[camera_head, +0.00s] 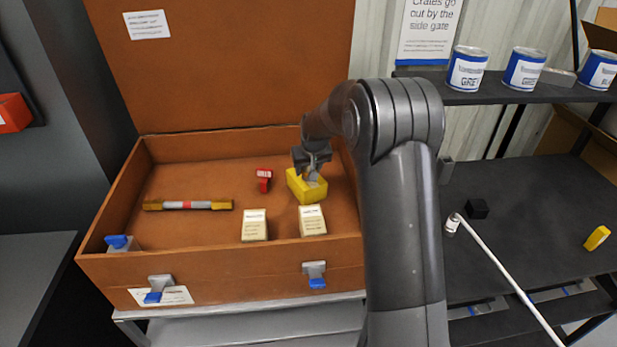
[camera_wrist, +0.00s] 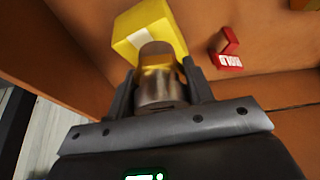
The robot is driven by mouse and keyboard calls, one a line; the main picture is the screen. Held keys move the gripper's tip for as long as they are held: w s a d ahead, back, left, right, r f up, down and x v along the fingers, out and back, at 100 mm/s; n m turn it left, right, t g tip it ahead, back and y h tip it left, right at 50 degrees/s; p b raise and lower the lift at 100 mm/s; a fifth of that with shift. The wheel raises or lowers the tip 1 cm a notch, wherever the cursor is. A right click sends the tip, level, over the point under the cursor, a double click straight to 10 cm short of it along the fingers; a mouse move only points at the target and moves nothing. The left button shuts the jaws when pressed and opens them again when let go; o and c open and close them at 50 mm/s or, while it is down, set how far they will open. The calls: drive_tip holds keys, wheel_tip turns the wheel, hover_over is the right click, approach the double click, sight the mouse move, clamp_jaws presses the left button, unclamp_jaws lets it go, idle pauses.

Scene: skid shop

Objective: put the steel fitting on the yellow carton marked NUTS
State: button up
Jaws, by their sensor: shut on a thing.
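The yellow carton (camera_head: 307,193) stands in the open brown crate, toward its right side; no NUTS marking is readable. It also shows in the wrist view (camera_wrist: 148,28), with a pale patch on one face. My gripper (camera_head: 314,172) is over the carton, pointing down. In the wrist view my gripper (camera_wrist: 160,88) is shut on the steel fitting (camera_wrist: 160,82), a shiny round metal piece between the fingers. The fitting overlaps the carton in this view; whether they touch I cannot tell. In the head view the fitting is small and partly hidden by the gripper.
The brown crate (camera_head: 215,262) has its lid raised. Inside are a red part (camera_head: 264,178), a bar with yellow ends (camera_head: 187,205), and two cream boxes (camera_head: 254,225) (camera_head: 312,220). Cans (camera_head: 467,70) stand on the right shelf. The crate's left floor is mostly free.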

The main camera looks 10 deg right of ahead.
drive_tip(key=s+d+r, duration=0.5)
drive_tip(key=d+r, duration=0.2)
drive_tip(key=d, duration=0.3)
drive_tip(key=w, duration=0.6)
drive_tip(key=w+a+f, duration=0.1)
drive_tip(key=a+f, duration=0.1)
drive_tip(key=a, duration=0.1)
drive_tip(key=w+a+f, duration=0.2)
drive_tip(key=a, duration=0.1)
drive_tip(key=w+a+f, duration=0.2)
drive_tip(key=a, duration=0.1)
drive_tip(key=shift+a+f, duration=0.3)
drive_tip(key=shift+f, duration=0.05)
drive_tip(key=shift+a+f, duration=0.2)
drive_tip(key=shift+f, duration=1.9)
drive_tip(key=shift+f, duration=0.1)
drive_tip(key=o, duration=1.2)
drive_tip(key=shift+c, duration=0.2)
